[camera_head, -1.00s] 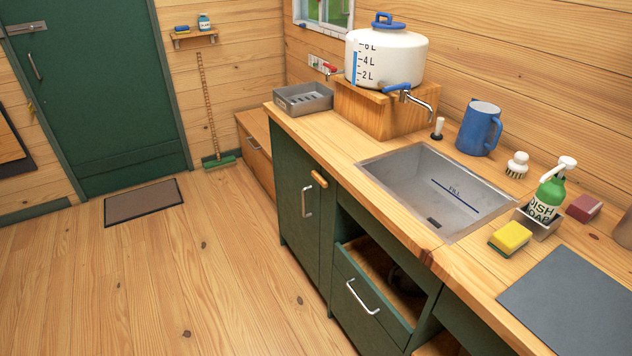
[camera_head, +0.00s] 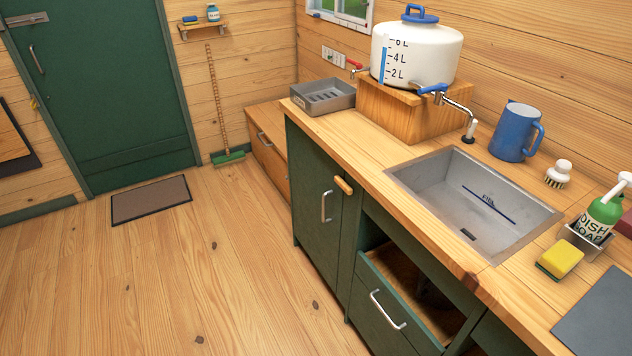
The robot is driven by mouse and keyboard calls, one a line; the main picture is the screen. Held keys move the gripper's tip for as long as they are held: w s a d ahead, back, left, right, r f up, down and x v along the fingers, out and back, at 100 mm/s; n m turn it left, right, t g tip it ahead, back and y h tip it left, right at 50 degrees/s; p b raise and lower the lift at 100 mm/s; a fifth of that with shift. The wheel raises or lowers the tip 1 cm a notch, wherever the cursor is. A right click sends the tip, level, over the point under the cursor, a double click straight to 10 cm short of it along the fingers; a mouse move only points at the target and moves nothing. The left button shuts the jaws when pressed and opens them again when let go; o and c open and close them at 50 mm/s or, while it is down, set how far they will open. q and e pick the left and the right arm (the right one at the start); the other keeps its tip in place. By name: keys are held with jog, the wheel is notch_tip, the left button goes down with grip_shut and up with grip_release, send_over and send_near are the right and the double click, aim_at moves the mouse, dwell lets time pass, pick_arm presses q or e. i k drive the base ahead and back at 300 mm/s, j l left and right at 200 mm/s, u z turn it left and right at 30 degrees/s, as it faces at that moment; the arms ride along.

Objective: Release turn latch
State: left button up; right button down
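The turn latch looks to be the small wooden piece (camera_head: 343,185) near the top of the green cabinet door (camera_head: 318,199). It lies slanted at the door's right edge and seems to reach across the seam to the narrow green panel beside it. The door looks shut and has a metal bar handle (camera_head: 326,206) below and left of the latch. Neither of my grippers is in view.
An open drawer (camera_head: 387,308) juts out right of the door, under the sink (camera_head: 440,171). The counter holds a water tank (camera_head: 416,58), a grey tray (camera_head: 322,97) and a blue jug (camera_head: 514,132). The wooden floor (camera_head: 222,265) before the cabinet is clear.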

aim_at(345, 187)
jog(key=i+j+u, duration=0.1)
jog(key=i+j, duration=0.35)
jog(key=i, duration=0.15)
jog(key=i+j+u, duration=0.1)
jog(key=i+j, duration=0.35)
jog(key=i, duration=0.1)
